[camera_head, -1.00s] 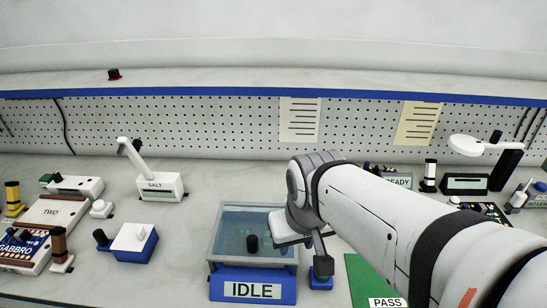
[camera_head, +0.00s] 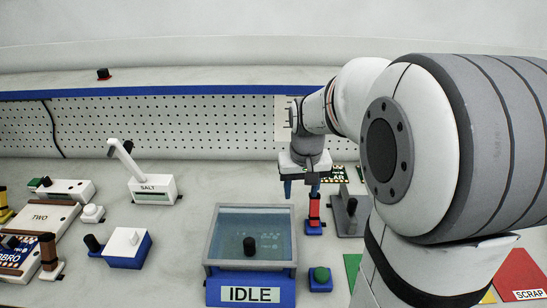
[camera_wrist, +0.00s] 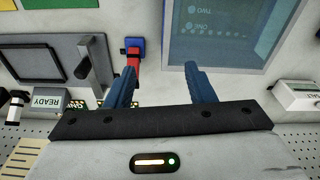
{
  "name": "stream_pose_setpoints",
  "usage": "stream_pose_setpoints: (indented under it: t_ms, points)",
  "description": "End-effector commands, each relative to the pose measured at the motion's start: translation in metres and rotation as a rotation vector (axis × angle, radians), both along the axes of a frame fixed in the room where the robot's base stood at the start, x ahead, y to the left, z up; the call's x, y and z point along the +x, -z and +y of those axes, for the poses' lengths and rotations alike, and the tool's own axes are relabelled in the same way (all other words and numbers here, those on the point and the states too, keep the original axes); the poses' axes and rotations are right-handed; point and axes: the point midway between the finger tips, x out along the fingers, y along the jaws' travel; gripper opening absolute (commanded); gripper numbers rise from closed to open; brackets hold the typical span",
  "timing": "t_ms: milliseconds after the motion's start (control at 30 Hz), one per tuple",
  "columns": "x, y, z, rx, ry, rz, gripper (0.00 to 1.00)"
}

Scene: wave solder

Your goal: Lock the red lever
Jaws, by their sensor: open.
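The red lever (camera_head: 314,207) stands upright on a small blue base (camera_head: 314,228), just behind and right of the tank in the head view. My gripper (camera_head: 301,188) is open, pointing down above and slightly left of the lever; its right finger is close over the lever's top. In the wrist view, the red lever (camera_wrist: 134,62) shows beside the left finger of my gripper (camera_wrist: 161,72), which partly covers it. The gap between the fingers is empty. I cannot tell whether the finger touches the lever.
The tank (camera_head: 213,236) with its IDLE sign lies in front. A blue base with a green button (camera_head: 320,278) sits right of it. A grey block with a dark handle (camera_head: 350,212) stands close right of the lever. My arm hides much of the right side.

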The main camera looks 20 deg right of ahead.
Motion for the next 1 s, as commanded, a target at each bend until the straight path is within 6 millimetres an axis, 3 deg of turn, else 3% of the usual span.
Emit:
stream_pose_setpoints:
  t_ms: [33,200,400,667,1000]
  points:
    - [0.020,0.015,-0.014,0.004,0.022,0.024,0.49]
    - [0.070,0.056,-0.053,0.015,0.077,0.071,0.49]
    - [0.102,0.094,-0.086,0.026,0.119,0.107,0.49]
    - [0.110,0.118,-0.096,0.029,0.130,0.120,0.49]
    - [0.110,0.170,-0.095,0.029,0.129,0.120,0.49]
